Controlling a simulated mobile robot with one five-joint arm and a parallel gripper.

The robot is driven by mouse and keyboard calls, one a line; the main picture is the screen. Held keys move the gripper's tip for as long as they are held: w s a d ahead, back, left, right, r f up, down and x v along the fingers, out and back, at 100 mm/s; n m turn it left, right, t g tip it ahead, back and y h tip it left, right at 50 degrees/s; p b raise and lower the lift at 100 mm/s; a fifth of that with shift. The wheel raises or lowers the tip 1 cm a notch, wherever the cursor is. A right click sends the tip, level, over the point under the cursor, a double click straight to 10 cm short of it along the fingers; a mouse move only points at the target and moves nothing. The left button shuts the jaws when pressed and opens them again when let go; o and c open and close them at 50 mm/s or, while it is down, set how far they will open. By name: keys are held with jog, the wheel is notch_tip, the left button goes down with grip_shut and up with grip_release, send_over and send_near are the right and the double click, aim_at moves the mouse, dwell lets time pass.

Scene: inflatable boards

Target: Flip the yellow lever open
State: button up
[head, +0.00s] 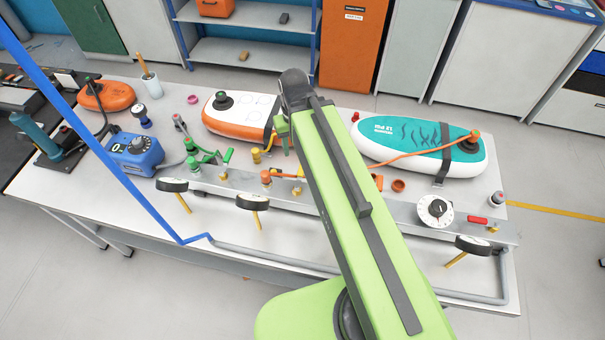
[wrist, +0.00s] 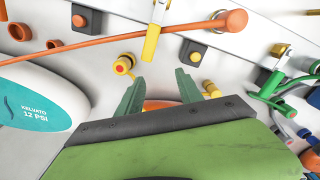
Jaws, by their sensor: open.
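The yellow lever (wrist: 152,42) shows in the wrist view, upright in the picture below a metal bracket, just beyond my gripper. In the head view a small yellow piece (head: 297,189) shows beside my arm, probably the same lever. My gripper (wrist: 158,82) is open, its two green fingers apart with nothing between them. The fingers point toward the lever, with a gap between tips and lever. In the head view my gripper (head: 283,134) is over the bench, partly hidden by my arm.
A yellow fitting (wrist: 122,66) lies close to the left finger. An orange hose (wrist: 140,35) crosses near the lever. A green valve (wrist: 270,85) stands to the right. A teal board (head: 420,143) and an orange-white board (head: 235,115) rest on the bench.

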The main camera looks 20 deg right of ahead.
jog(key=d+r+n+p, duration=0.1)
jog(key=d, duration=0.5)
jog(key=d+r+y+p, duration=0.1)
jog(key=d, duration=0.6)
jog(key=s+d+r+n+t+p, duration=0.1)
jog(key=d, duration=0.5)
jog(key=shift+d+r+n+y, duration=0.2)
jog(key=shift+d+n+y, duration=0.05)
jog(key=shift+n+y, duration=0.05)
grip_shut()
jog(key=s+d+r+n+t+p, duration=0.1)
jog(key=s+d, duration=0.4)
jog(key=d, duration=0.5)
jog(key=s+d+r+n+t+p, duration=0.1)
jog(key=s+d, duration=0.4)
jog(key=d, duration=0.6)
jog(key=shift+s+r+n, duration=0.3)
jog(key=shift+r+n, duration=0.4)
jog(key=shift+n, duration=0.2)
